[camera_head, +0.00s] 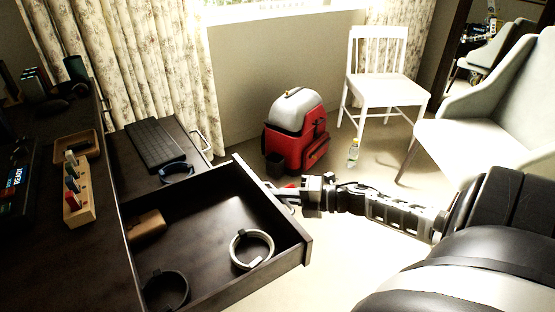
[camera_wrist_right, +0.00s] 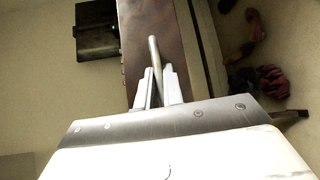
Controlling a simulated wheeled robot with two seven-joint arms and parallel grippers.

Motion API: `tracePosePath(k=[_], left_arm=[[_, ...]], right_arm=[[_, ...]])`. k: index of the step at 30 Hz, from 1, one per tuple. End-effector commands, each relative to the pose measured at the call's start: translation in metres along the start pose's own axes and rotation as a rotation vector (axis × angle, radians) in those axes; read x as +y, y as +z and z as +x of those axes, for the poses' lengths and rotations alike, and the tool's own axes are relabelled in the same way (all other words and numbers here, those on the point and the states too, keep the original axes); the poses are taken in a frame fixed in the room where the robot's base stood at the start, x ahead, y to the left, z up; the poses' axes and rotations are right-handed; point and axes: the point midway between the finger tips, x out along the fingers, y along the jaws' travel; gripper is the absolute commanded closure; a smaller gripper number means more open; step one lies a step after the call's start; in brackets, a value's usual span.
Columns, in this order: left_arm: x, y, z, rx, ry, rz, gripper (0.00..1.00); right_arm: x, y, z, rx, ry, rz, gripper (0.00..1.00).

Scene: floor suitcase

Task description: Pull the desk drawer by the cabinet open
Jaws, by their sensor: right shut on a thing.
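A dark desk drawer (camera_head: 215,235) stands pulled out from the desk (camera_head: 85,235). It holds a white ring-shaped item, a dark ring-shaped item and a brown block. My right gripper (camera_head: 287,193) is at the outer face of this drawer, shut on its metal handle. In the right wrist view, the fingers (camera_wrist_right: 158,88) close around the handle bar (camera_wrist_right: 153,50) in front of the brown drawer front (camera_wrist_right: 150,22). Beyond it, a second drawer (camera_head: 187,133) also sticks out, with a keyboard and a dark blue band in it. Its handle (camera_head: 200,138) is free. My left gripper is out of view.
A red and grey bag (camera_head: 297,130) stands on the floor by the wall. Small items, including a wooden holder (camera_head: 78,195), lie on the desk top.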

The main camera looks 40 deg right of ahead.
Motion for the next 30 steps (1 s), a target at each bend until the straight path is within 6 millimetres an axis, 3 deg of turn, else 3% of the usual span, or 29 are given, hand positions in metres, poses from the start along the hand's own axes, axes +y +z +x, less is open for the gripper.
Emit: tracePosePath(k=[4, 6, 7, 18, 23, 30], left_arm=[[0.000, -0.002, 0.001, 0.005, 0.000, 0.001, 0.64], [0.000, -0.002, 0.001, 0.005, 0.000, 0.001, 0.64], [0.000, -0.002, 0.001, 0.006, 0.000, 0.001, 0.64], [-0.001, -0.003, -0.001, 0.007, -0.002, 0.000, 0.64], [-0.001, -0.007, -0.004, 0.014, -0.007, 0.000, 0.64], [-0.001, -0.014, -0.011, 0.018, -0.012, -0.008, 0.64]], right_arm=[[0.000, 0.000, 0.000, 0.000, 0.000, 0.000, 1.00], [0.000, 0.000, 0.000, 0.000, 0.000, 0.000, 0.74], [0.000, 0.000, 0.000, 0.000, 0.000, 0.000, 0.70], [-0.001, 0.000, -0.005, 0.000, -0.003, 0.001, 0.70], [0.000, -0.001, -0.030, -0.001, -0.005, 0.001, 0.70], [0.000, -0.001, -0.089, 0.000, -0.007, 0.002, 0.70]])
